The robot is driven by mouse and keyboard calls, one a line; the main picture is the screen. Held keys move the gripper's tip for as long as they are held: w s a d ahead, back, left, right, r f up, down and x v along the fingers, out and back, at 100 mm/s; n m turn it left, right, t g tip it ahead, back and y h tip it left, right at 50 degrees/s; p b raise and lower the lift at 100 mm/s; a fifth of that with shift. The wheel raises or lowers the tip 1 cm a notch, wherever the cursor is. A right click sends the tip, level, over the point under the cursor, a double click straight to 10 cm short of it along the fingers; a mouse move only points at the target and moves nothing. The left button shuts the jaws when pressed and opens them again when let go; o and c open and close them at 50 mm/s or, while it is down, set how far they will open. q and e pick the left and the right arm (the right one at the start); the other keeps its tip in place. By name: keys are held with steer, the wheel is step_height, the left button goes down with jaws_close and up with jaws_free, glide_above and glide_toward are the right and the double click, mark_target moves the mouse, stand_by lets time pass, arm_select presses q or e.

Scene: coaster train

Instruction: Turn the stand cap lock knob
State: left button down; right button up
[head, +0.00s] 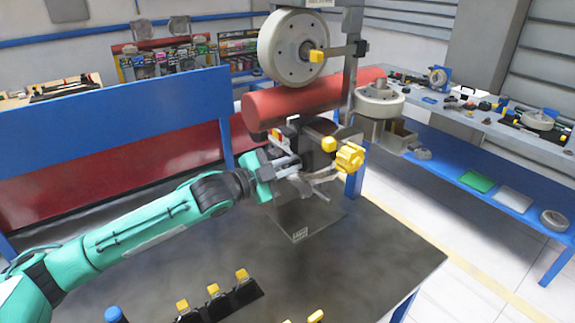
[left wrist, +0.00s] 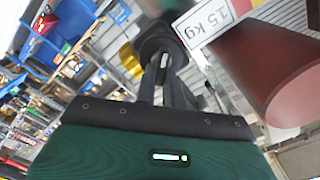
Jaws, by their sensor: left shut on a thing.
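The stand (head: 350,60) rises from the dark table. A lobed yellow knob (head: 349,157) sits on its side, and a yellow block (head: 329,144) is beside it. My left gripper (head: 316,184) reaches in from the left, just below and left of the yellow knob. In the left wrist view its fingers (left wrist: 165,78) run up to a dark round part (left wrist: 158,36) and are shut on it. Yellow (left wrist: 130,58) shows just left of the fingers there. I cannot tell whether the dark part belongs to the knob. My right gripper is not in view.
A red cylinder (head: 300,103) lies across the stand above my gripper, with grey wheels (head: 290,62) above and to the right. Several yellow-topped pieces (head: 213,290) stand at the table's front. A blue panel (head: 120,120) stands behind. The table's right front (head: 385,260) is clear.

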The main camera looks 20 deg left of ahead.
arm_select(q)
steer(key=m+p, duration=0.1)
steer(key=m, duration=0.4)
steer(key=shift+s+d+f, duration=0.1)
steer(key=m, duration=0.3)
steer(key=shift+f, duration=0.2)
steer(key=shift+m+p, duration=0.3)
steer(key=c, duration=1.6)
jaws_free()
steer(key=shift+o, duration=0.6)
steer(key=shift+d, duration=0.1)
steer(key=shift+f, duration=0.1)
